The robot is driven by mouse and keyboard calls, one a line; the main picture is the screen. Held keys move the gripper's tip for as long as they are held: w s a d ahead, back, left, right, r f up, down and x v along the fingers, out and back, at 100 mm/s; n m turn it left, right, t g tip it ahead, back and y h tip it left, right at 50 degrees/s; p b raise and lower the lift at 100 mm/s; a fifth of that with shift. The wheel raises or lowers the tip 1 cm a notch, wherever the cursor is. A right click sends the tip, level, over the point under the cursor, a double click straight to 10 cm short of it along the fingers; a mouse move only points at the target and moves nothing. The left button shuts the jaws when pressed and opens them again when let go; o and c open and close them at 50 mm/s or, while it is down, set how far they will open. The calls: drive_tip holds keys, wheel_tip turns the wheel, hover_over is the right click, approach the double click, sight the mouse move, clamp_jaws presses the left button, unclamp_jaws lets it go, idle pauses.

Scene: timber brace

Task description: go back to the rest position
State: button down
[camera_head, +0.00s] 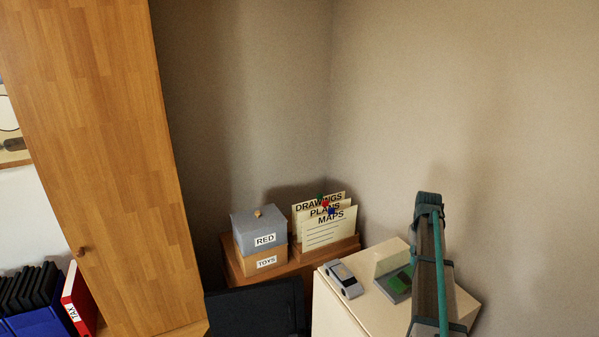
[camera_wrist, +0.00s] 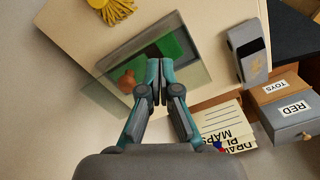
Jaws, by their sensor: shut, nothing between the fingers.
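My gripper (camera_wrist: 158,82) shows in the wrist view with its two fingers together and nothing between them. It is over a grey-rimmed tray or frame (camera_wrist: 203,77) that holds a green patch and a small brown object (camera_wrist: 127,80). I cannot tell how high the fingers are above it. In the head view, my arm rises at the right in front of the pale cabinet (camera_head: 333,313), and the gripper cannot be made out there.
Behind stand the RED box (camera_head: 258,229), the TOYS box (camera_head: 264,262) and labelled folders (camera_head: 322,231). A yellow object (camera_wrist: 110,8) lies near the cabinet edge. A tall wooden cupboard (camera_head: 110,140) stands left.

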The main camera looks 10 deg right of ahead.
drive_tip(key=s+a+f+n, duration=0.1)
drive_tip(key=s+a+f, duration=0.6)
drive_tip(key=a, duration=0.5)
drive_tip(key=s+a+f+n, duration=0.1)
drive_tip(key=s+a+f, duration=0.6)
drive_tip(key=a, duration=0.5)
drive_tip(key=s+a+f, duration=0.7)
drive_tip(key=a, duration=0.5)
drive_tip(key=s+f+g+b, duration=0.6)
drive_tip(key=s+f+b, duration=0.2)
drive_tip(key=s+f, duration=1.8)
drive_tip(key=shift+s+d+g, duration=0.4)
drive_tip(key=shift+s+d, duration=0.05)
drive_tip(key=shift+s, duration=0.65)
